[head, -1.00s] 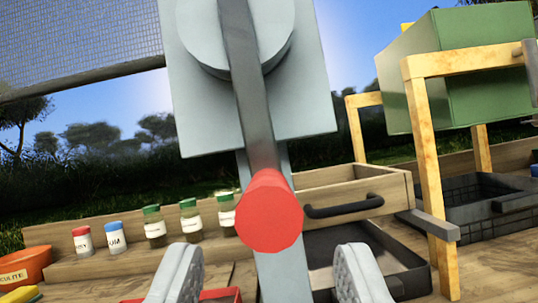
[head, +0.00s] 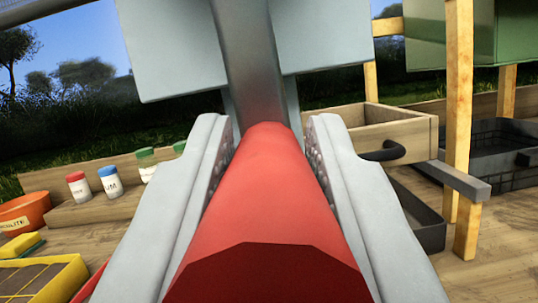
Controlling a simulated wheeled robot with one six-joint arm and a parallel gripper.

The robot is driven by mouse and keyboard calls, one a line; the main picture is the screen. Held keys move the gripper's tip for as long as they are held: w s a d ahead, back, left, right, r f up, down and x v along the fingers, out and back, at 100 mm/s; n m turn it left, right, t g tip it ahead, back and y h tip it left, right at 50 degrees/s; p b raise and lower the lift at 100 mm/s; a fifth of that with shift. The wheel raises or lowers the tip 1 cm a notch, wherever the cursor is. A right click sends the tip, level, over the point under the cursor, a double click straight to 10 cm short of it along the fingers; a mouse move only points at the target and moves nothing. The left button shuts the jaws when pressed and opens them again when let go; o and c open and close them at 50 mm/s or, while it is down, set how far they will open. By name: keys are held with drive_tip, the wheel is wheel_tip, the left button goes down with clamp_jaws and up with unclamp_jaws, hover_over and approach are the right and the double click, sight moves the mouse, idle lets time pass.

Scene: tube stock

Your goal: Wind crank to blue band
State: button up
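The crank's red handle (head: 270,195) points toward the camera and fills the lower middle of the head view. Its grey crank arm (head: 247,60) runs up from the handle in front of a pale grey plate (head: 170,50). My gripper (head: 270,140) has one finger on each side of the handle. The fingers are apart, with the handle between them; a thin gap seems to show at the right finger, and I cannot tell whether either pad touches. The crank hub is out of view above, and no blue band shows.
On the left are small jars (head: 77,187) on a wooden step, an orange pot (head: 25,212) and a yellow tray (head: 45,278). On the right are an open wooden drawer (head: 400,125), a wooden-legged stand (head: 458,110) with a green box, and a dark crate (head: 495,150).

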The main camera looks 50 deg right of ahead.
clamp_jaws()
drive_tip(key=shift+w+a, duration=0.1)
drive_tip(key=shift+w, duration=0.05)
drive_tip(key=w+a+r+m+g+y, duration=0.1)
drive_tip(key=w+a+r+m+g, duration=0.6)
drive_tip(key=m, duration=1.1)
drive_tip(key=shift+w+a+r+g, duration=0.35)
drive_tip(key=shift+w+r, duration=0.8)
drive_tip(key=shift+w, duration=0.25)
drive_tip(key=shift+m, duration=0.3)
